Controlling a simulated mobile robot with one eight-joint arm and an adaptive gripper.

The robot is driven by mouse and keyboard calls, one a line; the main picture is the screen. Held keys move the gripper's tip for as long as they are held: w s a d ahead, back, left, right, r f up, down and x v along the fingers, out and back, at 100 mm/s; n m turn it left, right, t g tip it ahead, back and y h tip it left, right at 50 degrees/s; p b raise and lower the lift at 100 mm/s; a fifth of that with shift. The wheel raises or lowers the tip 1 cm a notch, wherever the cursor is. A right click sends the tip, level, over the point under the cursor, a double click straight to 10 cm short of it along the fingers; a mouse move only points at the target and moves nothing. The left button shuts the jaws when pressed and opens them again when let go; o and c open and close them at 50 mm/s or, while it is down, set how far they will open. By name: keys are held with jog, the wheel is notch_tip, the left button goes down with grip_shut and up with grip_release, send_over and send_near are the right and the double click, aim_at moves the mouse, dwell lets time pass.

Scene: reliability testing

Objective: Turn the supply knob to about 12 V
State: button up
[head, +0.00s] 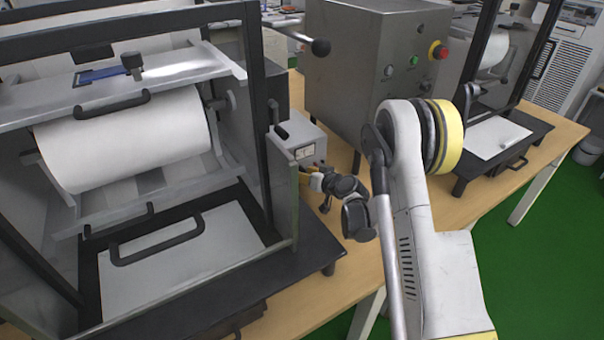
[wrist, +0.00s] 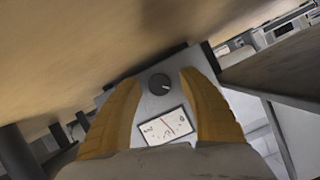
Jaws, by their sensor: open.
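The supply (head: 305,137) is a small light grey box on the bench, between the large roller machine and the steel cabinet. In the wrist view its face (wrist: 131,130) carries a round dark knob (wrist: 159,83) with a pale mark toward its lower right. A white meter (wrist: 166,125) with a red needle near mid-scale sits next to the knob; its figures are too small to read. My gripper (wrist: 160,78) is open, its yellow fingers on either side of the knob; I cannot tell whether they touch it. In the head view my gripper (head: 306,173) is at the supply's front, and the knob is hidden.
The roller machine (head: 262,120) with its black frame stands close on the left. The steel cabinet (head: 350,65) with several buttons stands behind the supply. A second machine (head: 510,140) is at the right. Some bare wooden bench (head: 345,158) shows around my gripper.

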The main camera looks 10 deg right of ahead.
grip_shut()
jog(key=m+y, duration=0.2)
jog(key=m, duration=0.1)
jog(key=shift+m+y, duration=0.3)
jog(key=shift+m, duration=0.1)
jog(key=shift+m+y, duration=0.7)
jog(key=shift+m, duration=0.7)
grip_release()
